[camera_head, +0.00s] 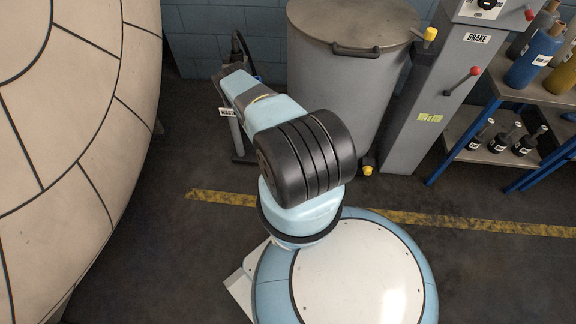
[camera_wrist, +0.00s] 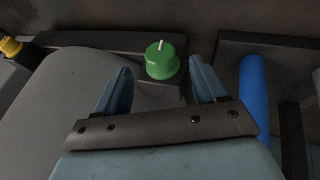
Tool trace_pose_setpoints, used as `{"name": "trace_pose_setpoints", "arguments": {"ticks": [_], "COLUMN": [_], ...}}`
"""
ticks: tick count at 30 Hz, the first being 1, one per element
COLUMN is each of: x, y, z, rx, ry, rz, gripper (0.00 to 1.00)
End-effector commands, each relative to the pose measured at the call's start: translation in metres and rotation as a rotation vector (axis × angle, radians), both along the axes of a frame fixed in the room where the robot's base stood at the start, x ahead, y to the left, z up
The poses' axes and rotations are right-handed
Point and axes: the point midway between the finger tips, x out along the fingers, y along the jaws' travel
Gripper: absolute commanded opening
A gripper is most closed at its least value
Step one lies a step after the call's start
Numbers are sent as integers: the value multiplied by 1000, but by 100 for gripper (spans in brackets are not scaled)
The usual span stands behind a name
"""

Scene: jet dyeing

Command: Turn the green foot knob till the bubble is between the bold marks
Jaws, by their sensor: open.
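The green foot knob (camera_wrist: 162,62) shows in the wrist view, upright, with a white pointer line on its top. It sits on a dark block. My gripper (camera_wrist: 160,82) is open, with one blue finger on each side of the knob in the picture. Both fingers look apart from the knob, and I cannot tell how far the gripper is from it in depth. The bubble and its bold marks do not show in either view. In the head view my arm hides its own gripper and the knob.
A grey lidded drum (camera_head: 345,85) stands behind my arm. A grey column marked BRAKE (camera_head: 425,100) with red-knobbed levers is to its right. A blue-legged bench (camera_head: 520,88) with bottles stands at far right. A large pale rounded vessel (camera_head: 75,120) fills the left. Floor with a yellow line (camera_head: 450,222) is open at lower right.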

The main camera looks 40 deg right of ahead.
Motion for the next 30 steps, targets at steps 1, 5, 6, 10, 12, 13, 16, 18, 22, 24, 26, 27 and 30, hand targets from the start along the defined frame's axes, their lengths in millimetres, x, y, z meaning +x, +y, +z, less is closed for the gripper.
{"name": "trace_pose_setpoints", "arguments": {"ticks": [1,5,6,10,12,13,16,18,22,24,26,27,30], "x": [-1,0,0,0,0,0,0,1,1,1,1,1,1], "y": [-4,-13,-16,-21,-24,-24,-26,-26,-26,-26,-26,-26,-26], "z": [-8,-23,-27,-37,-41,-43,-45,-46,-46,-46,-46,-46,-46], "rx": [-1,-1,-1,-1,-1,0,0,0,0,0,0,0,0], "ry": [0,-1,-1,0,0,0,0,0,0,0,0,0,0], "rz": [-1,-1,0,0,-1,0,0,0,0,0,0,0,0], "gripper": [71,71,71,71,71,71,71,71,71,71,67,63,53]}}
